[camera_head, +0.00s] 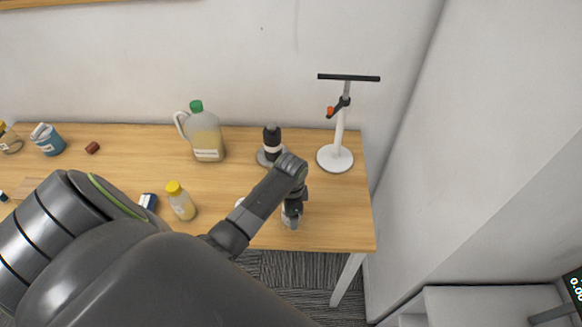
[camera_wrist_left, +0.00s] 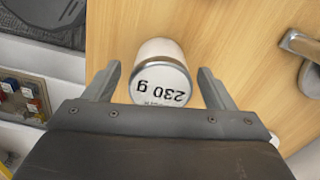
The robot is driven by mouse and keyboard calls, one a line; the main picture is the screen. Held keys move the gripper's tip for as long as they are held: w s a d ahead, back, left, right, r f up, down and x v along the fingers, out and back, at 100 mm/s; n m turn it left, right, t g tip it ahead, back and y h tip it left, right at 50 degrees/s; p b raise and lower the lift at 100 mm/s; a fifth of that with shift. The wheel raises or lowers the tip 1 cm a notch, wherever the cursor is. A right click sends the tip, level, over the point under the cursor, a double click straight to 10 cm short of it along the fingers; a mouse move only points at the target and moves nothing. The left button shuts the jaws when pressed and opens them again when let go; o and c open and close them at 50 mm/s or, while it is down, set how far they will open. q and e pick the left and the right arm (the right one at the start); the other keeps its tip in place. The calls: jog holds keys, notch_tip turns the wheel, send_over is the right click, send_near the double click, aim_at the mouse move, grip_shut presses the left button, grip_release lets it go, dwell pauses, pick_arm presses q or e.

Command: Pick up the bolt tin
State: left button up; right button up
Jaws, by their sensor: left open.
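A pale cylindrical tin (camera_wrist_left: 160,72) with a silver rim and "230 g" printed on its end shows in the left wrist view; I take it for the bolt tin. My left gripper (camera_wrist_left: 156,80) is open, its two fingers on either side of the tin's labelled end, with visible gaps on both sides. In the head view my left gripper (camera_head: 291,215) points down near the table's front right edge, and the arm hides most of what is under it. My right gripper is not in view.
On the wooden table (camera_head: 330,215) stand a yellow-capped bottle (camera_head: 181,203), a green-capped jug (camera_head: 206,138), a black-topped device (camera_head: 272,143) and a white stand (camera_head: 335,157). A metal piece (camera_wrist_left: 300,42) lies right of the tin in the wrist view.

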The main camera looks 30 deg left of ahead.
pick_arm(q)
jog(key=shift+f, duration=1)
jog(key=c, duration=1.1)
jog(key=shift+c, duration=0.5)
jog(key=shift+r, duration=0.2)
